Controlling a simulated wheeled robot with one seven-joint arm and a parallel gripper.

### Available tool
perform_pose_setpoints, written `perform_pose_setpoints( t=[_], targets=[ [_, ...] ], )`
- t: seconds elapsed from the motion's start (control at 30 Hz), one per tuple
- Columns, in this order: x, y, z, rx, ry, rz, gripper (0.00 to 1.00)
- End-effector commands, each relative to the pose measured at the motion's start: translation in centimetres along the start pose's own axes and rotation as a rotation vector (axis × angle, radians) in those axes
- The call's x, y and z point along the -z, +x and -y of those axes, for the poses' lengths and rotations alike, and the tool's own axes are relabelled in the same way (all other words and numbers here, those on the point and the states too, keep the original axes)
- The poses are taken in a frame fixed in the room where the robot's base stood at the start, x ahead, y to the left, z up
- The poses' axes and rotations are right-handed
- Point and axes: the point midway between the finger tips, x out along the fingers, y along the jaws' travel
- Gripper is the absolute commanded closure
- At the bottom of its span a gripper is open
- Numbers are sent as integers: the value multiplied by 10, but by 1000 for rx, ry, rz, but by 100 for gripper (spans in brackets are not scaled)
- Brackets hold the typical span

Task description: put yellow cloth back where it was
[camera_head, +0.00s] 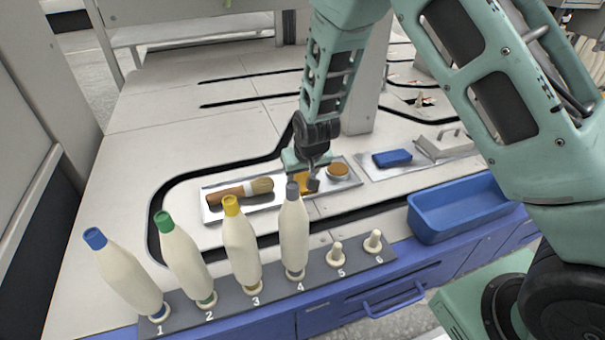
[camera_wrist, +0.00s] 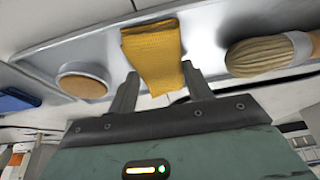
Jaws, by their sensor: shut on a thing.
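The yellow cloth (camera_wrist: 153,58) is between the two fingertips of my gripper (camera_wrist: 161,84) in the wrist view, and the gripper is shut on it. In the head view a small part of the cloth (camera_head: 302,181) shows behind my gripper (camera_head: 309,183), over the middle of the metal tray (camera_head: 213,214). The rest of the cloth is hidden there by the gripper and a bobbin. I cannot tell whether the cloth touches the tray. On the tray, a wooden-handled brush (camera_head: 240,191) lies to the left and a round tan-topped thing (camera_head: 338,170) sits to the right.
A row of tall bobbins stands on a numbered grey rack (camera_head: 232,300) in front; the grey-topped bobbin (camera_head: 293,235) at 4 is close before my gripper. Pegs 5 and 6 are bare. A blue bin (camera_head: 462,208), a blue block (camera_head: 392,158) and a grey handled thing (camera_head: 446,144) are to the right.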

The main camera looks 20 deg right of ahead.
Motion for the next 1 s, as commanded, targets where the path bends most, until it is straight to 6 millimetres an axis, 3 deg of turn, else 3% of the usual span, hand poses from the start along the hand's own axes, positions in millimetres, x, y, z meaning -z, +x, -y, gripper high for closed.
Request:
perform_pose_setpoints(
  t=[0.03,0.07,0.13,0.4,0.53,1.0],
  targets=[
    [-1,2,0,0,0,0,68],
    [-1,2,0,0,0,0,44],
    [0,1,0,0,0,0,28],
    [0,1,0,0,0,0,28],
    [1,-9,0,0,-1,0,28],
    [2,-102,0,0,-1,0,28]
  ],
)
